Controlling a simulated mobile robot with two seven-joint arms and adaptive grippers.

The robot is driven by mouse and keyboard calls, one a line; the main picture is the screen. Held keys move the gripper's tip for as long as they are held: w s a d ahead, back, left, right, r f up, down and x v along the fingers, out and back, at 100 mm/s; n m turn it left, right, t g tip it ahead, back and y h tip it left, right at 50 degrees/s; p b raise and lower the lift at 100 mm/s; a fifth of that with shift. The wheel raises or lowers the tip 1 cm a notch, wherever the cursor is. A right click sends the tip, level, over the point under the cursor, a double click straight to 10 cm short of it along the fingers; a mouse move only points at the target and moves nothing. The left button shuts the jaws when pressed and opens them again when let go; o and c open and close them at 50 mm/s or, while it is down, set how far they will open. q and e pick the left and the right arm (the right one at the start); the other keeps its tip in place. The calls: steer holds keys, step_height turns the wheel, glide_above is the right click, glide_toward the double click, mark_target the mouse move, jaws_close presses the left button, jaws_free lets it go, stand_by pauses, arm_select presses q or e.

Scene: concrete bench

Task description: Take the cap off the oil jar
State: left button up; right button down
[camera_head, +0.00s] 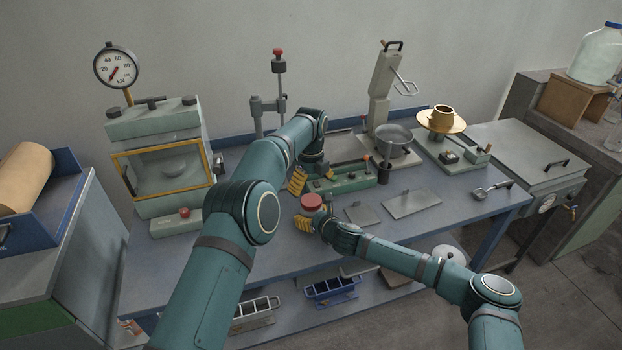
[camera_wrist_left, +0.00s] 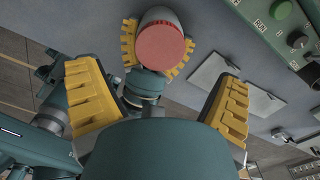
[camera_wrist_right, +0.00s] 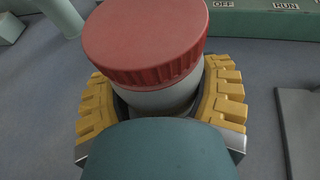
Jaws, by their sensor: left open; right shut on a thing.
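The oil jar has a ribbed red cap (camera_head: 312,201) and a pale body (camera_wrist_right: 165,99). The cap is on the jar; it also shows in the right wrist view (camera_wrist_right: 146,42) and the left wrist view (camera_wrist_left: 160,46). My right gripper (camera_head: 308,222) is shut around the jar's body below the cap, with yellow fingers on both sides. Whether the jar's base touches the bench is hidden. My left gripper (camera_wrist_left: 160,102) is open and empty, its yellow fingers wide apart. In the head view it is just behind and above the jar; the cap lies beyond its fingertips.
A green control box (camera_head: 345,179) stands behind the jar. Flat grey plates (camera_head: 410,204) lie on the blue bench (camera_head: 285,250) to the right. A glass-fronted press (camera_head: 165,172) is at left, and a grey pan (camera_head: 393,139) is behind. The bench front is clear.

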mark_target(311, 200)
arm_select(q)
steer(key=shift+f, duration=2.9)
steer(key=c, duration=1.3)
steer(key=shift+c, duration=0.2)
steer(key=n, duration=0.4)
steer(key=shift+n, duration=0.3)
steer(key=n, duration=0.5)
steer(key=shift+n, duration=0.4)
steer(key=o, duration=1.2)
